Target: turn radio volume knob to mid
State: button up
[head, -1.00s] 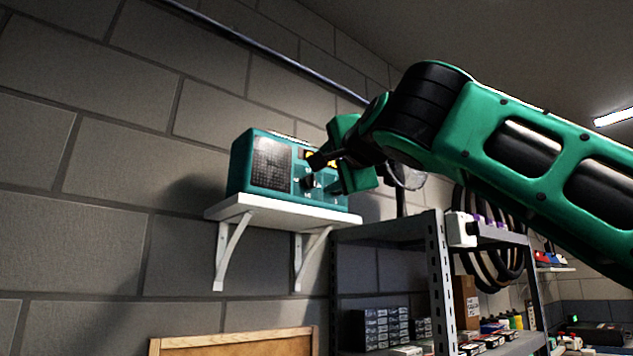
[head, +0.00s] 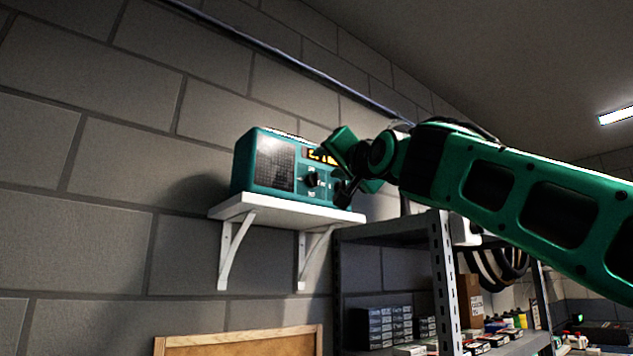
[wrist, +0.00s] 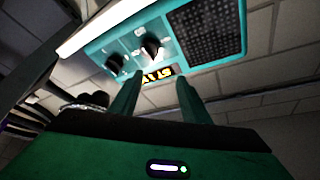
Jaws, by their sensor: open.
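The teal radio (head: 272,165) stands on a white wall shelf, with a speaker grille on its left and a lit orange display at its upper right. One dark knob (head: 312,179) shows clear of my gripper in the head view. The wrist view shows the radio upside down, with this knob (wrist: 150,47) and a second dark knob (wrist: 115,65). The labels are too small to read. My gripper (head: 337,170) is open in front of the radio's right part. In the wrist view its fingers (wrist: 160,80) are apart and empty, with the display between them.
The white shelf (head: 285,211) on brackets juts from the block wall. A grey metal rack (head: 442,280) with boxes stands below and right of it. Dark cables hang by the rack. The wall left of the radio is clear.

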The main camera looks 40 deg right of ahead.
aim_at(318, 175)
jog(key=s+d+f+n+t+y, duration=0.1)
jog(key=s+d+f+n+y, duration=0.35)
jog(key=n, duration=0.65)
jog(key=shift+y, duration=0.75)
jog(key=x, duration=0.3)
jog(key=a+x, duration=0.1)
jog(key=x, duration=0.7)
jog(key=shift+w+a, duration=0.2)
jog(key=shift+a, duration=0.2)
jog(key=shift+f, duration=0.1)
jog(key=shift+c, duration=0.4)
jog(key=c, duration=0.9)
